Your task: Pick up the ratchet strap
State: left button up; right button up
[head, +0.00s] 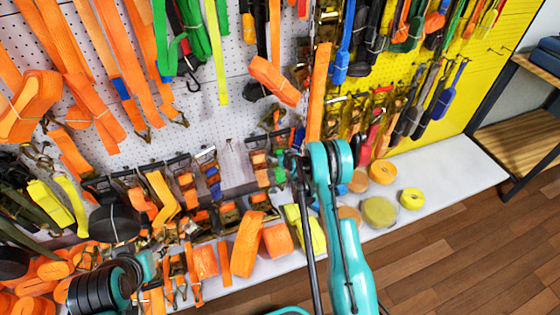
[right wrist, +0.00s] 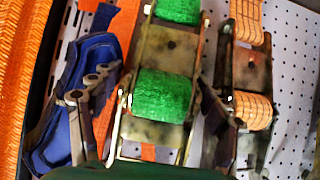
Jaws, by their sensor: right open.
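A ratchet strap with green webbing in a metal buckle (right wrist: 165,95) hangs in the middle of the right wrist view. My right gripper (right wrist: 157,112) is open, with one finger on each side of this buckle; I cannot tell whether they touch it. In the head view my right gripper (head: 293,160) is at the lower pegboard, just right of the green webbing (head: 280,175), and my arm hides part of the wall. My left gripper (head: 145,268) is low at the left, in front of orange straps; its fingers are too unclear to read.
An orange-webbed ratchet (right wrist: 252,107) hangs close on the right, and a blue strap (right wrist: 75,95) on the left. Rolled straps (head: 379,211) lie on the white shelf (head: 440,180). A wooden rack (head: 515,130) stands at the right; the floor before it is clear.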

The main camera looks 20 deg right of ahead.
jog(key=shift+c, duration=0.3)
jog(key=c, duration=1.6)
jog(key=shift+r, duration=0.25)
